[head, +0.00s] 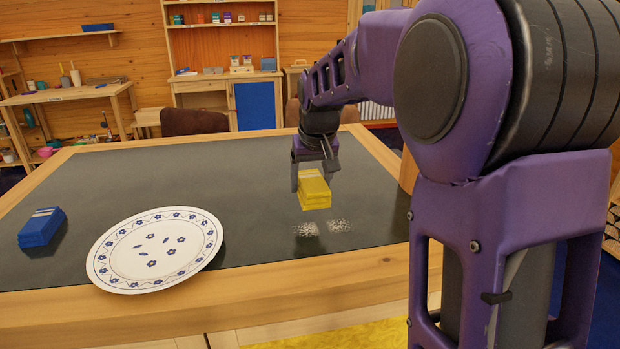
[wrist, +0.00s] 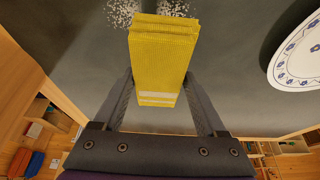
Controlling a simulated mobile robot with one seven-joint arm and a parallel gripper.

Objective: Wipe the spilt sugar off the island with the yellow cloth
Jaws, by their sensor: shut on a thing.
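My gripper (head: 313,178) is shut on the folded yellow cloth (head: 314,191), which has a pale stripe near one end. The cloth hangs over the dark top of the island (head: 250,200); I cannot tell for sure whether it touches the surface, but it looks a little above it. In the wrist view the cloth (wrist: 163,60) sits between the two fingers (wrist: 165,100). The spilt sugar (head: 340,226) lies as two white speckled patches just in front of the cloth. It also shows in the wrist view (wrist: 122,12), partly hidden behind the cloth.
A white plate with blue flowers (head: 155,250) lies left of the sugar, near the front wooden edge. A folded blue cloth (head: 41,228) lies at the far left. Chairs (head: 194,121) stand behind the island. The top between plate and cloth is clear.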

